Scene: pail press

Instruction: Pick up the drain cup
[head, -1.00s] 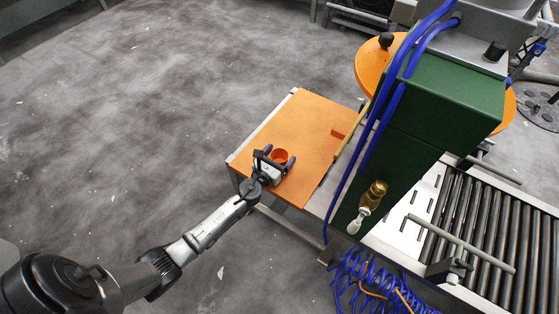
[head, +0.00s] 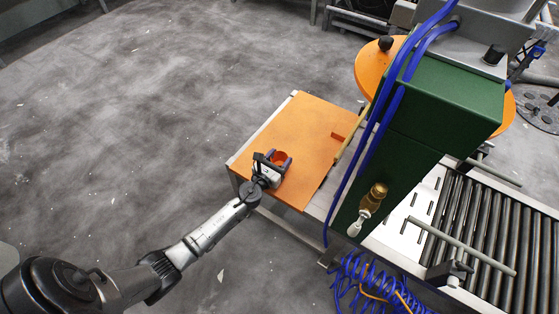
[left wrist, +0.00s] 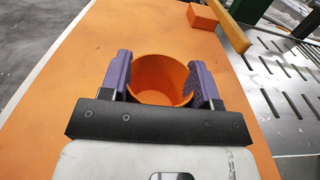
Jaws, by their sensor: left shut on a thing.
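The drain cup (head: 280,157) is a small orange round cup with an open top, on the orange table top near its front left part. In the left wrist view the cup (left wrist: 160,75) sits upright between the two purple-grey finger pads, and looks empty. My left gripper (head: 277,160) is shut on the cup, one finger at each side (left wrist: 160,82). I cannot tell whether the cup's base, hidden from view, touches the table. My right gripper is not in view.
The orange table top (head: 305,125) has free room around the cup. A small orange block (head: 337,135) lies near a yellow bar (head: 350,137). The green machine housing (head: 420,120) with blue hoses stands to the right, beside a roller conveyor (head: 490,235).

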